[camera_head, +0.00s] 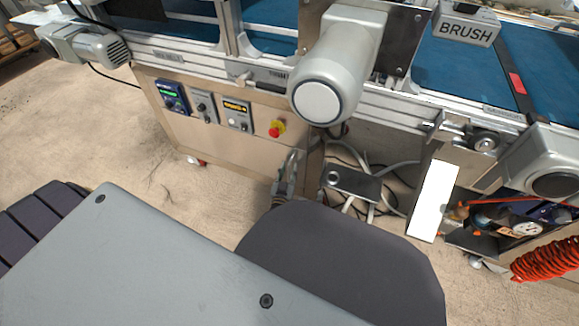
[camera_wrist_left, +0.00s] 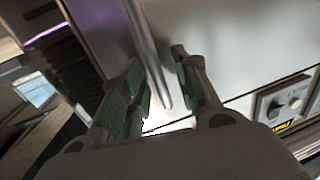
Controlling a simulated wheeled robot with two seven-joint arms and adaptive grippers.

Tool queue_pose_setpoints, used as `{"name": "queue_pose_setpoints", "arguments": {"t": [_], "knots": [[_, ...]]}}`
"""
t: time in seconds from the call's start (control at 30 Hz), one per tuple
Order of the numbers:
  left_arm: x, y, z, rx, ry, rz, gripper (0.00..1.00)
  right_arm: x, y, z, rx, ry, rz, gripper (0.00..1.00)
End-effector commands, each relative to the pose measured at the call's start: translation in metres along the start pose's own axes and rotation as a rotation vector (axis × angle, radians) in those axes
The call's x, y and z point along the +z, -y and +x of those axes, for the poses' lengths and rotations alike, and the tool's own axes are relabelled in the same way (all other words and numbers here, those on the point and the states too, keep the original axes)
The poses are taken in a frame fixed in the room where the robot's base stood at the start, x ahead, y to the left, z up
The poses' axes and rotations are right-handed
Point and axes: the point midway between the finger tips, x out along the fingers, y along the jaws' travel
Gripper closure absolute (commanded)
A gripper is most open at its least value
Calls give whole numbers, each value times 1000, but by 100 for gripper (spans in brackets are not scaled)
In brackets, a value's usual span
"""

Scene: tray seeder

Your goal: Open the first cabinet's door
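The first cabinet (camera_head: 225,148) is a beige metal box under the conveyor, with a control strip along its top; its door looks closed. My left gripper (camera_head: 289,172) is at the right end of its front, small and partly hidden by my own arm. In the left wrist view, my left gripper (camera_wrist_left: 163,88) is open, its green-padded fingers on either side of a round metal bar handle (camera_wrist_left: 149,55). The bar's lower end lies between the fingers, with a gap visible on the right side; contact on the left is unclear. My right gripper is not in view.
A red emergency button (camera_head: 277,128) and control boxes (camera_head: 172,97) sit above the door area. A grey motor (camera_head: 335,70) overhangs. Cables and a dark box (camera_head: 351,183) lie right of the cabinet. An orange coiled hose (camera_head: 545,260) hangs at the right. The floor at left is clear.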

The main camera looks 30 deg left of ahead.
Motion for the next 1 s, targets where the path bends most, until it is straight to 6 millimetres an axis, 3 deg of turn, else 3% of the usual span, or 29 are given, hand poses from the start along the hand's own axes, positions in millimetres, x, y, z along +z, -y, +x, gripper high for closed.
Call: {"name": "queue_pose_setpoints", "arguments": {"t": [0.43,0.7,1.0], "knots": [[0,0,0,-1,0,-1,68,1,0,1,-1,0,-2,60],[0,0,0,-1,0,-1,100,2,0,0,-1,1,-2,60],[0,0,0,-1,0,-1,100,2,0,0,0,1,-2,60]]}}
